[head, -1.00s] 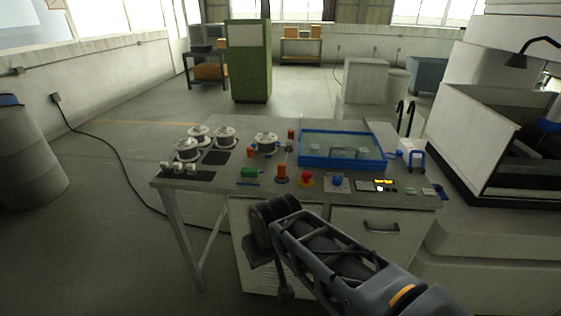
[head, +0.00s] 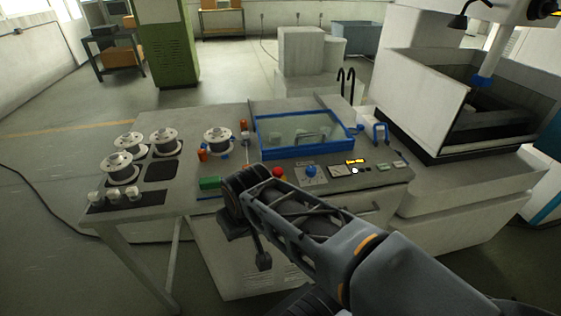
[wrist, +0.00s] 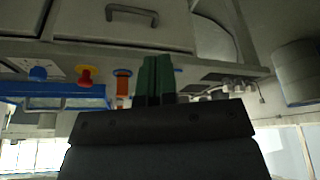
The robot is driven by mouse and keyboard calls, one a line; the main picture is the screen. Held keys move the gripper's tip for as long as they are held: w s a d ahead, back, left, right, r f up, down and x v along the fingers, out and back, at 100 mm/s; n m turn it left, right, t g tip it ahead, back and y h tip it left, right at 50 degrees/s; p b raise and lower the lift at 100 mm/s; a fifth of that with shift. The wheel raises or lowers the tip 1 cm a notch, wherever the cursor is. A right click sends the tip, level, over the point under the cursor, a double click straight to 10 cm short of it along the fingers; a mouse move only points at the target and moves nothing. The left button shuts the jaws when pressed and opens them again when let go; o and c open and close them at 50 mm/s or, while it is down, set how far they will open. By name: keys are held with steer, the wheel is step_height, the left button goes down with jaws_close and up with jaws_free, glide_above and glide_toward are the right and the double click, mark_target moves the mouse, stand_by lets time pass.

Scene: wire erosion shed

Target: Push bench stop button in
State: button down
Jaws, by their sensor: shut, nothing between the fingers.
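The bench stop button is a red mushroom head on a yellow base, on the bench's front control strip (head: 279,173). In the head view my arm partly covers its lower edge. It also shows in the wrist view, which is upside down, left of the fingers (wrist: 84,73). The button stands out and nothing touches it. My gripper (wrist: 157,60) shows two green fingers, closed together and empty, in front of the bench edge. They line up nearer the orange knob (wrist: 123,82) than the stop button.
A blue knob (head: 311,172) and small switches (head: 356,166) lie right of the button. A blue-framed tray (head: 262,153) stands behind. Several wire spools (head: 164,142) stand left. A white machine (head: 425,110) is at right.

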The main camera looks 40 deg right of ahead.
step_height(320, 180, up, 8)
steer(key=m+g, duration=0.1)
steer(key=m, duration=0.4)
glide_above(278, 169)
steer(key=s, duration=0.3)
steer(key=shift+s+a+r+h+p, duration=0.15)
steer(key=shift+r+h+p, duration=0.05)
steer(key=shift+h+p, duration=0.2)
steer(key=shift+f, duration=0.1)
steer(key=x, duration=0.6)
steer(key=p+x, duration=0.1)
steer(key=x, duration=0.5)
steer(key=shift+s+a+f, duration=0.15)
steer(key=shift+s+a, duration=0.05)
steer(key=shift+a+f, duration=0.15)
steer(key=shift+f, duration=0.65)
